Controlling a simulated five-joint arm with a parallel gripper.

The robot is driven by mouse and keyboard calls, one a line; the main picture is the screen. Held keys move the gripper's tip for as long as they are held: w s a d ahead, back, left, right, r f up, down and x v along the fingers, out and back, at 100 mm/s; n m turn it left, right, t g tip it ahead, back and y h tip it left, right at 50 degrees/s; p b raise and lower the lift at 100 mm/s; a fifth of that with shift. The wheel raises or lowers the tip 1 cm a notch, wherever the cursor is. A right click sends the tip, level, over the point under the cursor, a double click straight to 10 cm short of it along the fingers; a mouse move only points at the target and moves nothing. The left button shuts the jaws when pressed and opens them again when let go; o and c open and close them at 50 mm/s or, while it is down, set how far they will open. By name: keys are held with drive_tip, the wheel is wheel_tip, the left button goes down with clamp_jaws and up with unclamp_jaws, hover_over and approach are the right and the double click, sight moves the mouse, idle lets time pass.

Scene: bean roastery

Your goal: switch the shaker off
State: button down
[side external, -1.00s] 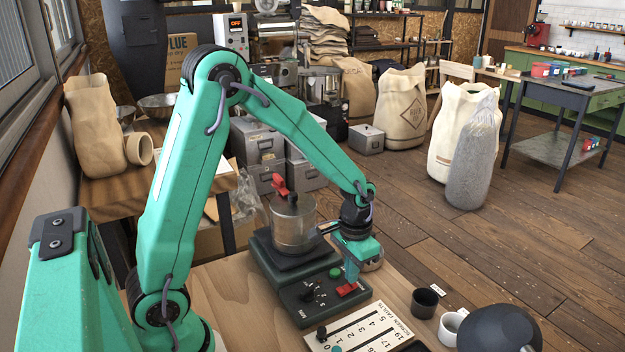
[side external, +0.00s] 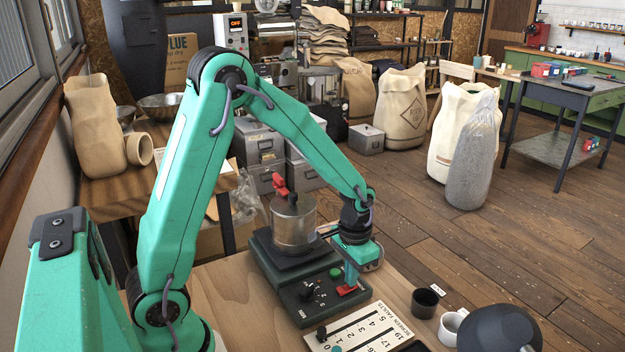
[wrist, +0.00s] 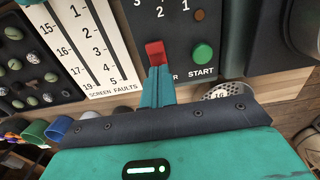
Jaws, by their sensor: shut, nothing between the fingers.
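The shaker (side external: 284,262) is a dark green-black machine on the wooden bench, with a metal canister (side external: 293,224) on top. Its front panel has a red rocker switch (side external: 348,291), a green START button (side external: 336,273) and a black dial (side external: 312,290). The red switch (wrist: 155,52) stands just beyond my fingertips in the wrist view. My gripper (side external: 351,283) is shut and empty, its tips pointing down at the switch and touching it or very close. The tips hide part of the switch. A small lamp (wrist: 200,15) near START looks dull brown.
A white SCREEN FAULTS scale board (side external: 350,328) lies in front of the shaker. A dark cup (side external: 425,302) and a white cup (side external: 449,328) stand to the right, near a dark rounded object (side external: 497,328). A tray of beans (wrist: 30,70) lies left in the wrist view.

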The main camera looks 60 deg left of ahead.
drive_tip(key=shift+f, duration=0.15)
idle(0.3)
drive_tip(key=shift+r, duration=3.45)
drive_tip(key=shift+r, duration=0.1)
drive_tip(key=s+d+r+t, duration=0.1)
drive_tip(key=s+r+t, duration=0.4)
drive_tip(key=s+r, duration=0.7)
drive_tip(key=shift+s+r+t, duration=0.3)
drive_tip(key=shift+s+r, duration=0.1)
drive_tip(key=shift+s, duration=1.45)
